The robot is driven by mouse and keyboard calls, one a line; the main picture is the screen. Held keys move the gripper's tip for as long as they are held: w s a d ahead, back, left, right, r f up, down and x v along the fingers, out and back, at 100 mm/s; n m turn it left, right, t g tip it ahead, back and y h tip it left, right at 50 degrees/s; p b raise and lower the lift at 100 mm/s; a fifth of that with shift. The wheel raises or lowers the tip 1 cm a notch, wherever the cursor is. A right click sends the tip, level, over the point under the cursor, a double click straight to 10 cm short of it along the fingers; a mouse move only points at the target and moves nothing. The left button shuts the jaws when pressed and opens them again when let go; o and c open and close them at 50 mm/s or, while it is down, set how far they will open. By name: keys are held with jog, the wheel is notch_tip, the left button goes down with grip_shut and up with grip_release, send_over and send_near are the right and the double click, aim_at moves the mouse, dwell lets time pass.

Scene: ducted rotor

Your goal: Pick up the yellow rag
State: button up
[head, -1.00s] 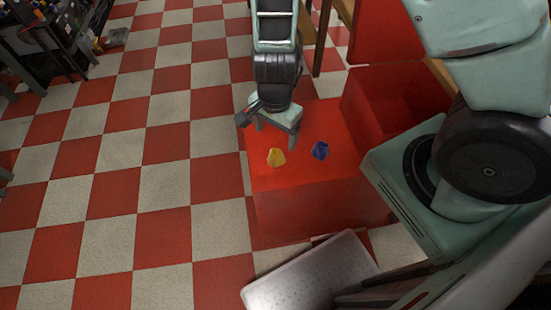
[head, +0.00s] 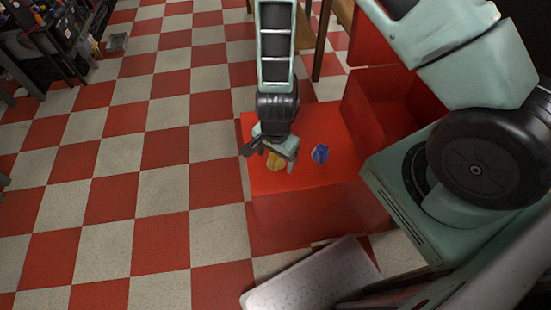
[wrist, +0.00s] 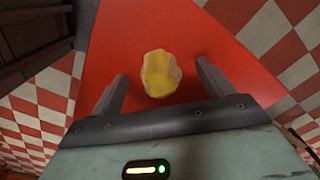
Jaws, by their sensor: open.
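The yellow rag (wrist: 160,74) is a small crumpled lump on the flat red top of a box (head: 305,183). In the head view the rag (head: 275,163) is partly hidden behind my gripper (head: 272,160). In the wrist view my gripper (wrist: 160,85) is open, with one finger to the left of the rag and one to the right. The rag lies between and slightly beyond the fingertips, apart from both. How high the fingers are above the box top is hard to tell.
A crumpled blue rag (head: 320,153) lies on the red box, right of my gripper. An open red bin (head: 385,105) stands behind to the right. A metal plate (head: 310,277) is near the front.

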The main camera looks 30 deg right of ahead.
jog(key=c, duration=1.1)
jog(key=shift+r, duration=0.2)
notch_tip(320, 180, up, 10)
jog(key=shift+f+p, duration=0.15)
jog(key=shift+p, duration=0.75)
jog(key=shift+o, duration=1.3)
jog(key=shift+c, duration=0.8)
jog(key=shift+s, duration=0.1)
